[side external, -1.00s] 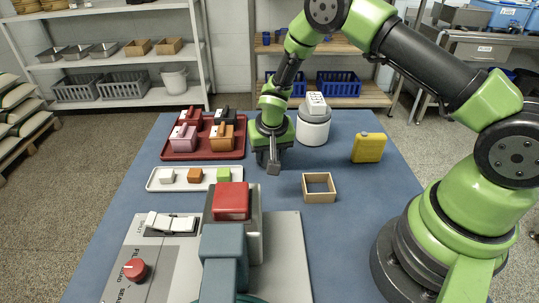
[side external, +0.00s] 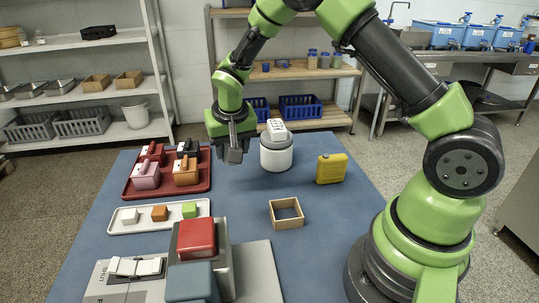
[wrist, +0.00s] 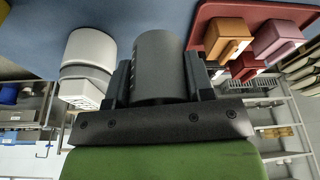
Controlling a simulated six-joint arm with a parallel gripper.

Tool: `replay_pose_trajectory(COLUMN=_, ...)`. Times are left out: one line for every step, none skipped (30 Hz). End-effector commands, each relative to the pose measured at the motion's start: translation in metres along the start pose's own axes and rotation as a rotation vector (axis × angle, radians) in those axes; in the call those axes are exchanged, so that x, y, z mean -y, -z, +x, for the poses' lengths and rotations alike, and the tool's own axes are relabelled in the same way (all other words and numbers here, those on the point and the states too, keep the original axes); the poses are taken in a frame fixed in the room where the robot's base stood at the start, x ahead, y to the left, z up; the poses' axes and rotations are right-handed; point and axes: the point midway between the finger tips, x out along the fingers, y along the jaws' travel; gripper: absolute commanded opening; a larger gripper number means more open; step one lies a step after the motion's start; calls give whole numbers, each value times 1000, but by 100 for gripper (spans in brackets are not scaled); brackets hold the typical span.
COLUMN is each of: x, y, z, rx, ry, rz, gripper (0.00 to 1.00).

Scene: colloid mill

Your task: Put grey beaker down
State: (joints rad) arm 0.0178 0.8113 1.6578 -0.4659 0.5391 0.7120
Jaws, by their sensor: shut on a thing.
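My gripper (wrist: 158,84) is shut on the grey beaker (wrist: 160,50), which sits between its two dark fingers in the wrist view. In the side external view my gripper (side external: 232,142) holds the grey beaker (side external: 233,156) above the blue table (side external: 240,195), near its far side. The beaker appears between the red tray and the white container, and looks clear of the table. Its lower part is partly hard to make out against my dark fingers.
The red tray (side external: 136,192) with several coloured blocks is on the left. The white container (side external: 276,148) is close on the right. A yellow can (side external: 331,168), a wooden frame (side external: 286,214) and a white tray (side external: 174,221) stand nearer. Table around the frame is clear.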

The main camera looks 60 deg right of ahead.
Motion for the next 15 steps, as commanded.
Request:
replay_pose_trajectory(x=0, y=1, z=-4, rx=-2, ry=1, rz=2, gripper=26)
replay_pose_trajectory(x=0, y=2, z=-6, rx=-3, ry=2, rz=2, gripper=26)
replay_pose_trajectory(x=0, y=4, z=-10, rx=-3, ry=2, rz=2, gripper=26)
replay_pose_trajectory(x=0, y=5, z=-14, rx=-3, ry=2, rz=2, gripper=26)
replay_pose_trajectory(x=1, y=6, z=-19, rx=-5, ry=3, rz=3, gripper=26)
replay_pose_trajectory(x=1, y=8, z=-26, rx=-6, ry=4, rz=2, gripper=26)
replay_pose_trajectory(x=1, y=10, z=-32, rx=-6, ry=4, rz=3, gripper=26)
replay_pose_trajectory(x=1, y=11, z=-36, rx=-6, ry=3, rz=2, gripper=26)
replay_pose_trajectory(x=1, y=13, z=-43, rx=-6, ry=3, rz=3, gripper=26)
replay_pose_trajectory(x=0, y=14, z=-48, rx=-5, ry=3, rz=2, gripper=26)
replay_pose_trajectory(x=0, y=16, z=-54, rx=-6, ry=4, rz=3, gripper=26)
replay_pose_trajectory(x=-4, y=20, z=-53, rx=-2, ry=-1, rz=10, gripper=26)
replay_pose_trajectory(x=-9, y=24, z=-50, rx=0, ry=-5, rz=17, gripper=26)
replay_pose_trajectory(x=-13, y=29, z=-48, rx=1, ry=-8, rz=21, gripper=26)
replay_pose_trajectory(x=-19, y=34, z=-47, rx=2, ry=-11, rz=28, gripper=26)
